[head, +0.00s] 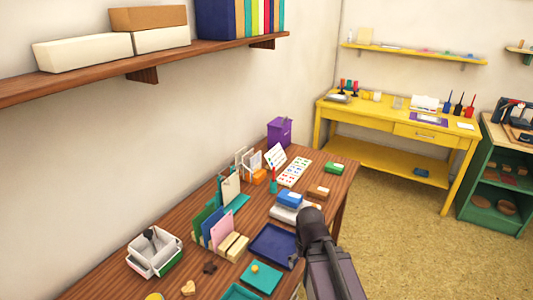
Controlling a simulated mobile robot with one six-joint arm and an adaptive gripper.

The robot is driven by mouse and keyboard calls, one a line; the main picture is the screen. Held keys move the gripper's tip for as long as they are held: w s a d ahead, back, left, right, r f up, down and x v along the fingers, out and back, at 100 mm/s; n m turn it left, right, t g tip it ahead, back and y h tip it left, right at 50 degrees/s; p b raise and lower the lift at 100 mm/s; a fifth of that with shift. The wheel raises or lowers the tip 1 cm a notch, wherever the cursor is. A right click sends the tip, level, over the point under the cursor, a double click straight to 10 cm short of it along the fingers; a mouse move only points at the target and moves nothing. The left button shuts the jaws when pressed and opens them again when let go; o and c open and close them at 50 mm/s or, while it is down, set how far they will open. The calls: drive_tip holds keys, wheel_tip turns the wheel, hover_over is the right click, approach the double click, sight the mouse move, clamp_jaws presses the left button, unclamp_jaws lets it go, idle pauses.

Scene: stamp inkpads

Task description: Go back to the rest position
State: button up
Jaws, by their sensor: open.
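My dark arm rises from the bottom edge in the head view, right of the middle. It bends over the right edge of the wooden table (180,210). A small dark part of my gripper (294,261) shows at the arm's left side, by the right edge of a dark blue tray (272,246). The rest of my gripper is hidden behind my arm. It is open, and I see nothing held in it.
Beside my arm are a blue inkpad (290,199), a teal pad (261,277) and upright coloured cards (221,228). A white container (153,253) stands at the left. A yellow desk (378,116) and green cabinet (490,190) stand beyond open floor (395,245).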

wheel_tip(320, 180, up, 11)
drive_tip(key=p, duration=1)
drive_tip(key=shift+f, duration=0.1)
idle(0.9)
